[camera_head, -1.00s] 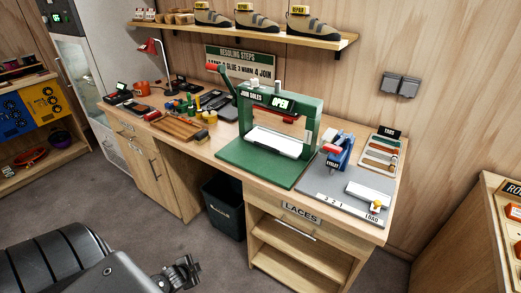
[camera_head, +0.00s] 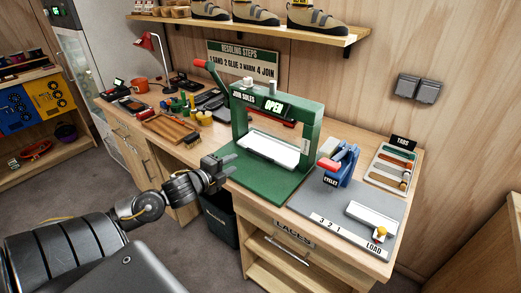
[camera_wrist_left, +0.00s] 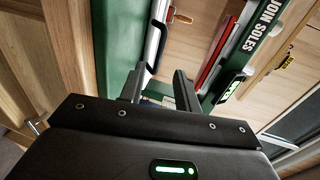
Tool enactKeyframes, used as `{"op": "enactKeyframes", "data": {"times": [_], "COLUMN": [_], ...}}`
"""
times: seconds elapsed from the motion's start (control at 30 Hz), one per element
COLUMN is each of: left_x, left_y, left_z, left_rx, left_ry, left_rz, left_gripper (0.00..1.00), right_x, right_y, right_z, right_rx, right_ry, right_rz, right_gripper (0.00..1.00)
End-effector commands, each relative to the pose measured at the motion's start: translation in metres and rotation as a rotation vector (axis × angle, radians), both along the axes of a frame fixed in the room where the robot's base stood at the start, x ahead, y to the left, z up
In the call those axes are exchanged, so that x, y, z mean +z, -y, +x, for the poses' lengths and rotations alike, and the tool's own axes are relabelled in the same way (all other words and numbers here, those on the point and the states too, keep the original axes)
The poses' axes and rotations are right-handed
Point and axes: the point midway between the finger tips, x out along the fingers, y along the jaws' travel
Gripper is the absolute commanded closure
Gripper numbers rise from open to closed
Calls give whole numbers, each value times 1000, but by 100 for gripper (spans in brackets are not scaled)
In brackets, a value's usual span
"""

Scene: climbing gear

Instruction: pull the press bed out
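The green press (camera_head: 313,120) stands on the bench with a sign reading OPEN. Its white press bed (camera_head: 272,150) lies low in the frame, above the green base plate (camera_head: 262,183). My left gripper (camera_head: 220,167) is in front of the press, at the left front edge of the base plate, apart from the bed. In the left wrist view its two fingers (camera_wrist_left: 158,88) are spread with a gap between them and hold nothing. The bed's white edge (camera_wrist_left: 153,40) and a dark handle (camera_wrist_left: 158,47) show ahead of the fingers. My right gripper is not in view.
A blue eyelet tool (camera_head: 342,165) and a grey mat (camera_head: 330,205) with a white tray lie right of the press. Brushes and a wooden rack (camera_head: 172,128) lie to the left. A dark bin (camera_head: 217,222) stands below. The floor in front is clear.

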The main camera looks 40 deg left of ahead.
Motion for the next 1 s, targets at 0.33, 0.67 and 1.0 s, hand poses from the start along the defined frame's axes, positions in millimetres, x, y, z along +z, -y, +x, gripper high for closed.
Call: {"op": "enactKeyframes", "data": {"times": [0.33, 0.67, 1.0], "left_x": [-1, -12, -21], "left_y": [4, 2, 1], "left_z": [22, 76, 109], "left_rx": [-10, -5, -6], "left_ry": [4, 4, 1], "left_rz": [-2, -4, -1], "left_gripper": [67, 67, 67], "right_x": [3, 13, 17], "right_y": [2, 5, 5], "right_z": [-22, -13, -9], "right_rx": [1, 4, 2], "right_ry": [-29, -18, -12], "right_rz": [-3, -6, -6], "right_gripper": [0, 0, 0]}}
